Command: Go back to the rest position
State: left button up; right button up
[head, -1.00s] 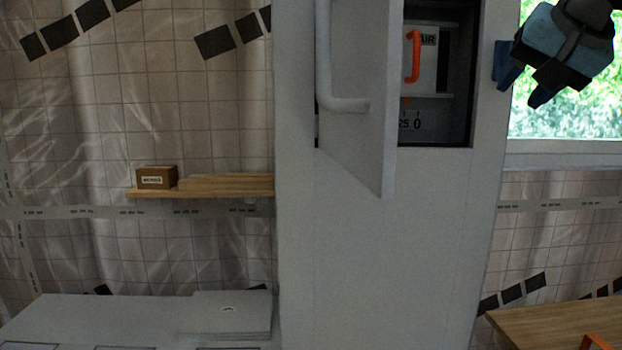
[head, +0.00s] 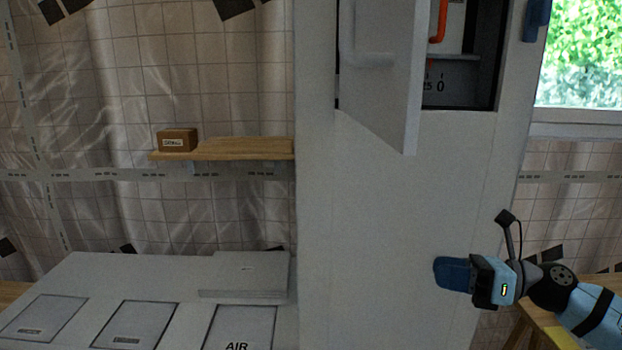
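My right gripper (head: 452,274) is in the lower right of the head view, in front of the grey column (head: 400,220). Its blue fingers point left and overlap from this side, so its opening is not clear; no object shows at them. My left gripper is out of view. Inside the cabinet are a red-orange handle (head: 438,20) and part of a dial marking (head: 436,86).
A wooden shelf (head: 240,148) on the left wall holds a small brown box (head: 177,140). A grey bench (head: 90,275) with framed panels, one marked AIR (head: 238,330), is at lower left. A wooden table (head: 545,318) is at lower right, behind my arm. A window (head: 580,60) is at upper right.

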jog(key=s+d+f+m+t+h, duration=0.2)
jog(key=d+f+m+t+h, duration=0.15)
jog(key=f+m, duration=0.45)
jog(key=s+d+f+m+t+h, duration=0.2)
jog(key=d+f+m, duration=0.2)
jog(key=f+m, duration=0.3)
jog(key=s+d+f+m+t+h, duration=0.2)
jog(key=d+f+m+h, duration=0.1)
jog(key=f+m, duration=0.5)
jog(key=s+d+f+m+g+h, duration=0.25)
jog(key=s+d+f+m, duration=0.3)
jog(key=s+f, duration=0.35)
jog(key=s+d+f+m+g+h, duration=0.2)
jog(key=s+d+f+m+h, duration=0.2)
jog(key=s+f+m, duration=0.35)
jog(key=s+a+m+t+y+p, duration=0.1)
jog(key=a+m, duration=0.6)
jog(key=a, duration=1.6)
jog(key=shift+s+r+m+t+p, duration=0.15)
jog(key=shift+s+m+t+p, duration=0.15)
jog(key=shift+t+p, duration=0.45)
